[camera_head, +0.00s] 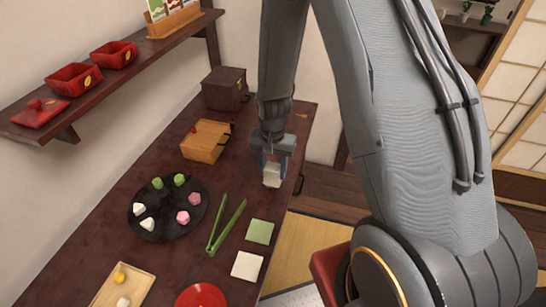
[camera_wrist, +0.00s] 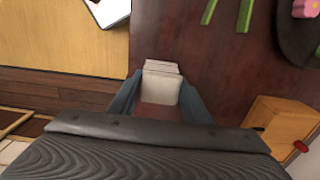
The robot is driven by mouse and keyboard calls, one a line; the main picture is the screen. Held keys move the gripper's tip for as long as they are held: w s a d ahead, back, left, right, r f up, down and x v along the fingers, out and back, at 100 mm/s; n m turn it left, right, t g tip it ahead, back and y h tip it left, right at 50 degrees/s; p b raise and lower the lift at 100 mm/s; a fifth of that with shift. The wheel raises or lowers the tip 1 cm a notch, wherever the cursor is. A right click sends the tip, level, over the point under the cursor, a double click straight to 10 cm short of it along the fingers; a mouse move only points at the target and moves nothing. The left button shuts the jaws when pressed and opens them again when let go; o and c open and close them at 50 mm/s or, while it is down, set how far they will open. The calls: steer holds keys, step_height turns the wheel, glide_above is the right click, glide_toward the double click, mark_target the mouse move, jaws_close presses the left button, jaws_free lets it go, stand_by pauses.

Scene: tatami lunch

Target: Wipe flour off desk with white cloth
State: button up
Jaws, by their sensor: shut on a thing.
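My gripper (camera_head: 273,163) is above the right side of the dark wooden desk (camera_head: 190,262). It is shut on a folded off-white cloth (camera_head: 272,178). In the wrist view, the cloth (camera_wrist: 160,86) shows as a layered block between the two fingers of my gripper (camera_wrist: 160,98). The desk (camera_wrist: 225,62) lies below it; I cannot tell whether the cloth touches the surface. I cannot make out any flour on the desk; the cloth and gripper hide the part beneath them.
A black plate (camera_head: 160,228) of sweets, green tongs (camera_head: 224,232), a green square (camera_head: 260,231) and a white square (camera_head: 247,265) lie nearer. A light wooden box (camera_head: 203,143) is left of my gripper, a dark box (camera_head: 225,88) behind. The desk's right edge is close.

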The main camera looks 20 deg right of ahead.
mark_target(272, 167)
steer(key=shift+a+r+p, duration=0.25)
steer(key=shift+r+p, duration=0.25)
steer(key=shift+r, duration=0.35)
steer(key=shift+r+p, duration=1.25)
steer(key=shift+r, duration=0.55)
steer(key=shift+p, duration=2.05)
steer(key=shift+f+p, duration=0.15)
steer(key=shift+p, duration=0.15)
